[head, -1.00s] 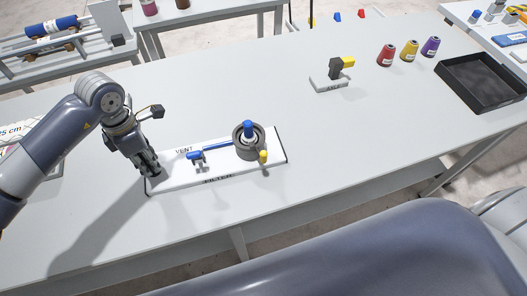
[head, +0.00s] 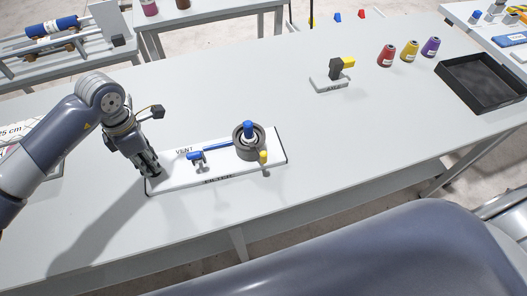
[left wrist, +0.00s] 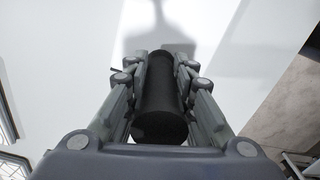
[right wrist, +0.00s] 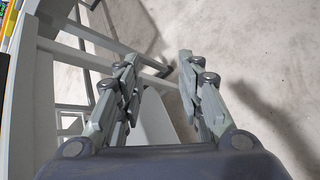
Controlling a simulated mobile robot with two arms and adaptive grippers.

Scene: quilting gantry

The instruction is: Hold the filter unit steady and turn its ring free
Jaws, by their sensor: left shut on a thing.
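The filter unit is a white base plate (head: 222,173) lettered FILTER and VENT, lying on the table. On its right part sits a dark grey ring (head: 239,147) around a white body with a blue top (head: 248,128). A blue lever (head: 196,156) stands by the VENT label, and a small yellow knob (head: 263,157) is at the ring's front right. My left gripper (head: 154,174) is at the plate's left end, shut on a black cylindrical handle (left wrist: 160,100). My right gripper (right wrist: 158,65) is open and empty over the floor beside a table frame; the head view does not show it.
A small stand (head: 330,83) with a black and yellow part is behind the unit. Thread cones (head: 387,56) and a black tray (head: 483,80) stand at the right.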

